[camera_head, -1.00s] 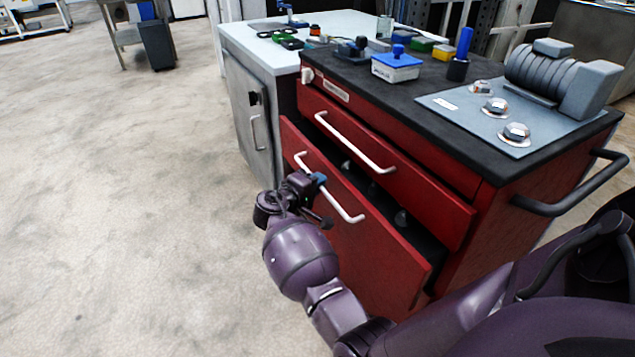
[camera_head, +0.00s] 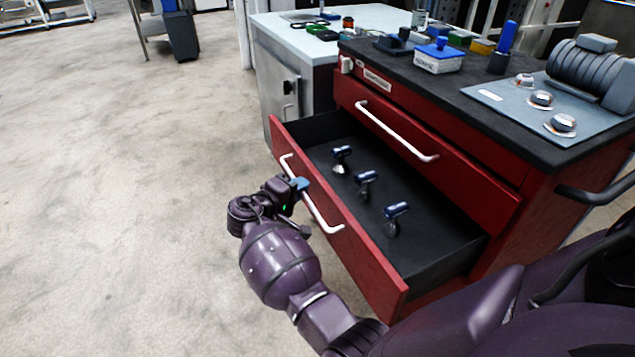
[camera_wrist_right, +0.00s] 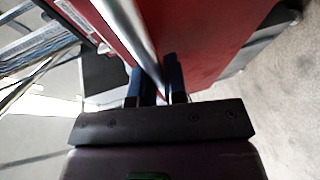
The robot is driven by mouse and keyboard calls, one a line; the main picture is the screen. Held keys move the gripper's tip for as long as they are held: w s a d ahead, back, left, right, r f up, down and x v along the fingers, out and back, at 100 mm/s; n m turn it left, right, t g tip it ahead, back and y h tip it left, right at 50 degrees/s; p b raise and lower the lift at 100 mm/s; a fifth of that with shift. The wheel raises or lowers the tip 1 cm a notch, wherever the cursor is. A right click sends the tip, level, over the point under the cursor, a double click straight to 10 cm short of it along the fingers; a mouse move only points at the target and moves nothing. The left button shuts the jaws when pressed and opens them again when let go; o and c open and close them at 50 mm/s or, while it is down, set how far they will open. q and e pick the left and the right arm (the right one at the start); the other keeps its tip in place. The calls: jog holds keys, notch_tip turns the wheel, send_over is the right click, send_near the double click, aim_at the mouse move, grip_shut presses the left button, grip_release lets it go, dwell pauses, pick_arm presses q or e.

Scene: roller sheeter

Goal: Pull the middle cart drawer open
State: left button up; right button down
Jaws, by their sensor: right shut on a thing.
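The middle drawer (camera_head: 372,262) of the red cart (camera_head: 520,165) stands well open, and its dark interior shows. Several small tools with blue ends (camera_head: 365,178) lie inside it. The drawer has a long silver bar handle (camera_head: 325,217). My right gripper (camera_head: 299,185) is at the front of this drawer, shut on the handle near its left part. In the right wrist view the bar (camera_wrist_right: 140,40) runs between the two blue-black fingers (camera_wrist_right: 158,82), in front of the red drawer front. My left gripper is not in view.
Above it, the top drawer (camera_head: 420,145) with its own silver handle is shut. The black cart top (camera_head: 480,105) carries boxes, tools and a grey device. A grey cabinet (camera_head: 283,85) stands to the left. The floor left of the drawer (camera_head: 130,200) is clear.

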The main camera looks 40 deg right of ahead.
pick_arm(q)
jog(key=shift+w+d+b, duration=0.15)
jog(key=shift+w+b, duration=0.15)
jog(key=shift+b, duration=0.2)
pick_arm(e)
jog(key=w+a, duration=0.2)
jog(key=a, duration=0.7)
jog(key=c, duration=1.5)
grip_release()
jog(key=shift+o, duration=0.2)
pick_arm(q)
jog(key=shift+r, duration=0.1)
pick_arm(e)
jog(key=shift+a, duration=0.1)
pick_arm(q)
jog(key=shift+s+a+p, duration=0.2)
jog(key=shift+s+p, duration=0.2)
jog(key=shift+p, duration=0.15)
pick_arm(e)
jog(key=v, duration=1)
jog(key=shift+a, duration=0.35)
